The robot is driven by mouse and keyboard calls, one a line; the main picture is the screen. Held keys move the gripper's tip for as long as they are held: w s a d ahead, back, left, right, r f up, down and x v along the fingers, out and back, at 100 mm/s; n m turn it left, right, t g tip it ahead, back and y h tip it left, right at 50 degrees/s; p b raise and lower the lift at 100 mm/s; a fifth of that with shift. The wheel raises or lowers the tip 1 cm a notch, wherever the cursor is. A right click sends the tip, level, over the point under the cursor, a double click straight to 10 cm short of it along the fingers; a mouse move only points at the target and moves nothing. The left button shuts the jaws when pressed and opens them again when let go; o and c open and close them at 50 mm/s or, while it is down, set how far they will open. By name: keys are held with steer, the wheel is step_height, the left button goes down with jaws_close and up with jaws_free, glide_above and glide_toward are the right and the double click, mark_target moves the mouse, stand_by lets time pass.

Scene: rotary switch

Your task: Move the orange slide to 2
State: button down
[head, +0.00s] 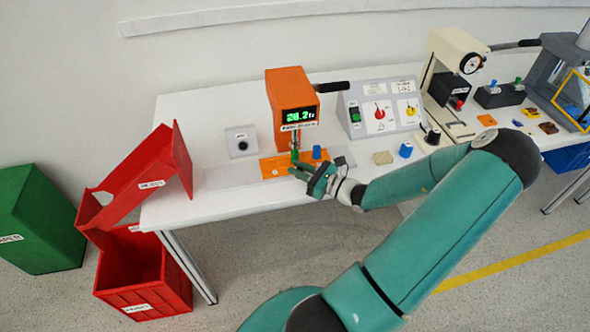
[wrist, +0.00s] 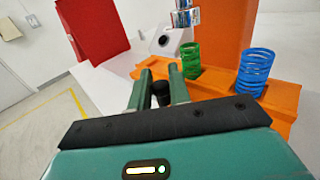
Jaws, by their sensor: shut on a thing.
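The orange slide (head: 270,170) lies flat at the foot of the orange device (head: 289,88) on the table. It carries a green spring-like cup (wrist: 190,62) and a blue one (wrist: 255,72), the blue one farther right. My gripper (head: 300,167) is at the slide's near side in the head view. In the wrist view my gripper (wrist: 160,75) has its green fingers on both sides of a black knob (wrist: 160,93), shut on it. The knob appears to belong to the slide; the join is hidden. No position numbers are readable on the slide.
The device's green display (head: 298,115) reads about 28.2, and a black lever sticks out to its right. A grey switch panel (head: 380,108) stands to the right. A red bin (head: 145,280) stands left of the white table (head: 200,115). Small blocks lie right of my gripper.

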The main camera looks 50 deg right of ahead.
steer(key=c, duration=1.6)
jaws_free()
steer(key=shift+s, duration=0.1)
steer(key=s, duration=0.4)
steer(key=s+d, duration=0.1)
steer(key=s, duration=0.4)
steer(key=s+d, duration=0.1)
steer(key=s, duration=0.3)
steer(key=shift+s+d, duration=0.2)
steer(key=shift+d, duration=0.05)
